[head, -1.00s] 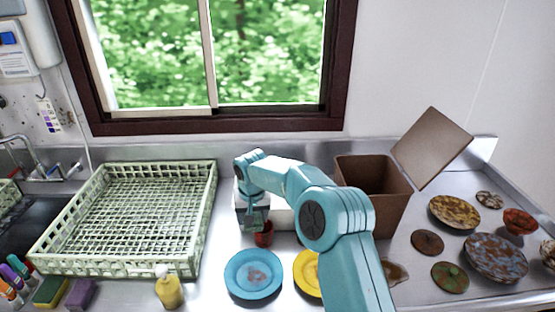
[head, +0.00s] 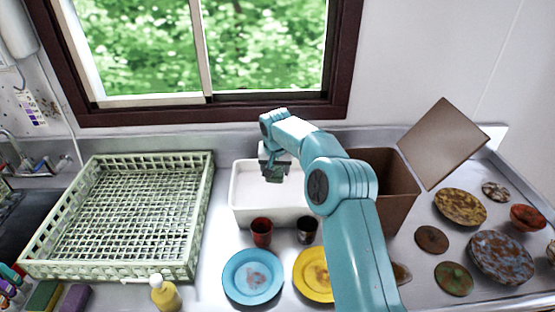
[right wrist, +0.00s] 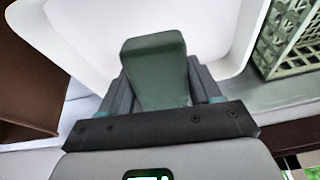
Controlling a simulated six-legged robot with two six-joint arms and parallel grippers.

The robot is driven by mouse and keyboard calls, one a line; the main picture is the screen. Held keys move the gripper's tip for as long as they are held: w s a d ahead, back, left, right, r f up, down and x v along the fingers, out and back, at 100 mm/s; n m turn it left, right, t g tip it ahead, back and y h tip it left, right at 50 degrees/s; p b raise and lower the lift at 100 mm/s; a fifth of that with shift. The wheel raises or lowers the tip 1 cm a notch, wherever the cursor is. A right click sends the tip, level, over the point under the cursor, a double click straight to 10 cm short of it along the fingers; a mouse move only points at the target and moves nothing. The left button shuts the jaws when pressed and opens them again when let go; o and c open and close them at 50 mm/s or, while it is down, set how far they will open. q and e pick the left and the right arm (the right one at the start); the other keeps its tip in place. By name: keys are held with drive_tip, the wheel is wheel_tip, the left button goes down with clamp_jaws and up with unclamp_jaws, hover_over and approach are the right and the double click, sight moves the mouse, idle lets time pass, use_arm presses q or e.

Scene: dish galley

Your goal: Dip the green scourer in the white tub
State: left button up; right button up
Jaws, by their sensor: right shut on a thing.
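The white tub (head: 250,208) stands on the steel counter, right of the dish rack. My right gripper (head: 275,172) is over the tub, towards its back side. It is shut on the green scourer (right wrist: 155,70), which shows large between the fingers in the right wrist view. In the head view the scourer is a small dark green patch at the fingertips. The white tub also fills the upper part of the right wrist view (right wrist: 215,35). I cannot tell whether the scourer touches the tub's bottom. My left gripper is not in view.
The pale green dish rack (head: 190,215) stands to the left. A brown bin (head: 400,195) with a tilted lid is right of the tub. A red cup (head: 261,233), a dark cup (head: 307,230), a blue plate (head: 252,290) and a yellow plate (head: 310,285) are in front.

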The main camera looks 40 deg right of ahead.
drive_tip(key=shift+w+d+r, duration=0.2)
drive_tip(key=shift+d+r, duration=0.05)
drive_tip(key=shift+d, duration=0.1)
drive_tip(key=shift+s+d+r, duration=0.1)
drive_tip(key=shift+d+r, duration=0.05)
drive_tip(key=shift+d, duration=0.15)
drive_tip(key=shift+d+f, duration=0.1)
drive_tip(key=shift+f, duration=0.25)
drive_tip(key=shift+f+b, duration=0.8)
drive_tip(key=shift+b, duration=0.1)
wheel_tip(320, 180, down, 11)
drive_tip(key=b, duration=0.8)
drive_tip(key=shift+r, duration=0.15)
drive_tip(key=shift+f+b, duration=0.3)
drive_tip(key=shift+f, duration=0.2)
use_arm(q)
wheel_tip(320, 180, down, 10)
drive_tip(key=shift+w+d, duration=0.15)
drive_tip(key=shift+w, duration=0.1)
use_arm(e)
drive_tip(key=shift+r, duration=0.15)
